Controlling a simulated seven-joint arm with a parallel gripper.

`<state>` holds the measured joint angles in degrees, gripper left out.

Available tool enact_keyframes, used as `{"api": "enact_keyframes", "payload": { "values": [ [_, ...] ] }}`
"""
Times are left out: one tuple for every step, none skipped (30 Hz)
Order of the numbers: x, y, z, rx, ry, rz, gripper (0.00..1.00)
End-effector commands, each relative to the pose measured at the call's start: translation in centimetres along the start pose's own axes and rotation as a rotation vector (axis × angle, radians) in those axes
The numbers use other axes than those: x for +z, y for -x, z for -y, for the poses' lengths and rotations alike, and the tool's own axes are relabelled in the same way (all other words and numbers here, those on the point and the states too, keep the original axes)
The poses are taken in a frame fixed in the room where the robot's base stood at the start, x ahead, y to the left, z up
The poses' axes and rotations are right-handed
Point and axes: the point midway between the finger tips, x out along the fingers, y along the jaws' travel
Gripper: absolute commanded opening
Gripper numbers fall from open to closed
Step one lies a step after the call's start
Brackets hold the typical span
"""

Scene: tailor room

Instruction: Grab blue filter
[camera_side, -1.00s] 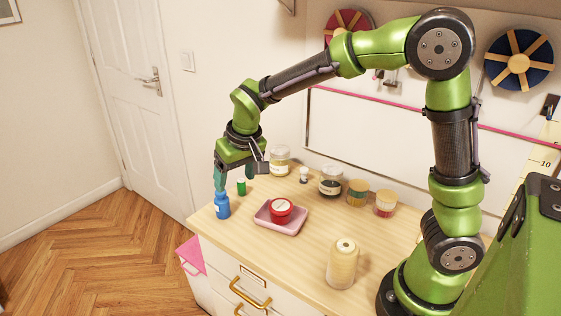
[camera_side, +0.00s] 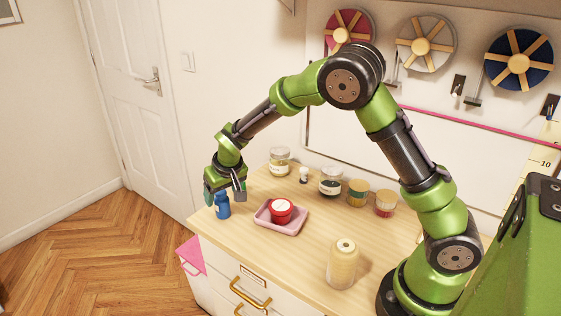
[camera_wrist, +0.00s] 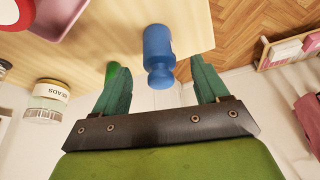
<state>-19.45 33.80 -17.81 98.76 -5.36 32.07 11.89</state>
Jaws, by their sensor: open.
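The blue filter (camera_side: 223,209), a small blue bottle-like piece with a narrower top, stands upright near the tabletop's left end in the side view. My gripper (camera_side: 224,194) is open and low over it, with a finger on either side of its top. In the wrist view the filter (camera_wrist: 158,42) shows between the two teal fingers of my gripper (camera_wrist: 160,68), with gaps on both sides. Its narrow end lies level with the fingertips in the picture. I cannot tell how deep it sits between them.
A pink tray (camera_side: 290,229) holds a red round tin (camera_side: 281,209). Several jars, one a clear jar (camera_side: 279,162), line the back. A cream thread cone (camera_side: 342,266) stands in front. The table edge is close to the filter.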

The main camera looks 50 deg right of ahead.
Motion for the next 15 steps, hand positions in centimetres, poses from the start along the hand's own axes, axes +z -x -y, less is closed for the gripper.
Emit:
{"api": "enact_keyframes", "payload": {
  "values": [
    [0.1, -0.8, -0.1, 0.003, 0.0, 0.004, 0.74],
    [0.2, -1.2, -0.1, 0.002, -0.001, 0.005, 0.74],
    [0.2, -1.9, -0.1, 0.003, -0.001, 0.005, 0.74],
    [0.1, -2.4, -0.1, 0.002, 0.0, 0.004, 0.74],
    [0.2, -2.9, -0.2, 0.003, -0.001, 0.005, 0.74],
    [0.1, -3.4, -0.1, 0.002, -0.001, 0.004, 0.74],
    [0.1, -3.8, -0.1, 0.002, 0.0, 0.004, 0.74],
    [0.1, -4.1, -0.1, 0.001, -0.001, 0.004, 0.74],
    [0.1, -4.4, -0.1, 0.001, -0.001, 0.003, 0.74],
    [0.1, -4.5, -0.1, 0.0, -0.001, 0.002, 0.74],
    [0.1, -4.7, -0.1, 0.0, -0.001, 0.002, 0.74],
    [0.1, -4.8, -0.1, 0.0, -0.001, 0.002, 0.74],
    [0.1, -4.8, -0.1, 0.0, -0.001, 0.002, 0.74],
    [0.1, -4.8, -0.1, 0.0, 0.0, 0.001, 0.74],
    [0.1, -4.7, -0.1, 0.0, 0.0, 0.001, 0.74]
  ]
}}
